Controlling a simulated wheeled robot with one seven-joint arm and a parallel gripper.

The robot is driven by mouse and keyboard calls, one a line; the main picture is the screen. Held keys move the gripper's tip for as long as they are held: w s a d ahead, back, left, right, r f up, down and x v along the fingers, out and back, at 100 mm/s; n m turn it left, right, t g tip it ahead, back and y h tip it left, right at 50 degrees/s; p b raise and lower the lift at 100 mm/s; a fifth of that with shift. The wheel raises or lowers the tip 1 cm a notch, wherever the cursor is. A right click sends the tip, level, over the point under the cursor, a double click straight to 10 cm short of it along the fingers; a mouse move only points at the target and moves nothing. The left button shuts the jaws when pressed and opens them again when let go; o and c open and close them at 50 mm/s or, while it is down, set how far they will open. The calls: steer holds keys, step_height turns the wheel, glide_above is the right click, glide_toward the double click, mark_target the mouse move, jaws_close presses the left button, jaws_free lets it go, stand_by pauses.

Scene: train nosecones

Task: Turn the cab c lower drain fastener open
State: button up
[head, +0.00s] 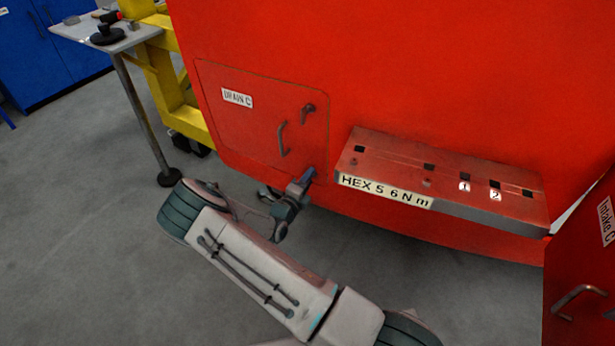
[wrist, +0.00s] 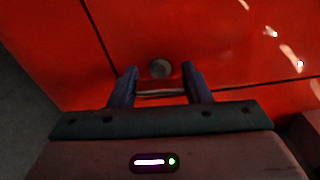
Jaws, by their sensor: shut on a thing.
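The drain C door (head: 220,135) is a red panel, flush in the red nosecone, with a white "DRAIN C" label. Its upper fastener (head: 308,108) is a small dark lever near the top right corner. My gripper (head: 308,176) is at the lower right corner of the door. In the wrist view, the lower fastener (wrist: 160,68) shows as a round grey head between my two blue fingers, with a pale bar spanning the gap just below it. My gripper is shut on this fastener. In the head view my gripper hides the fastener. I cannot tell its exact angle.
A door handle (head: 283,139) stands out just above my gripper. A shelf (head: 490,212) marked "HEX 5 6 N m" juts out to the right. A yellow frame (head: 165,75) and small table (head: 115,38) stand left. An "Intake C" panel (head: 590,265) is at right.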

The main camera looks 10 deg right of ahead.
steer(key=shift+n, duration=0.7)
steer(key=shift+p, duration=0.3)
steer(key=o, duration=1)
steer(key=v, duration=1.4)
steer(key=shift+d, duration=0.1)
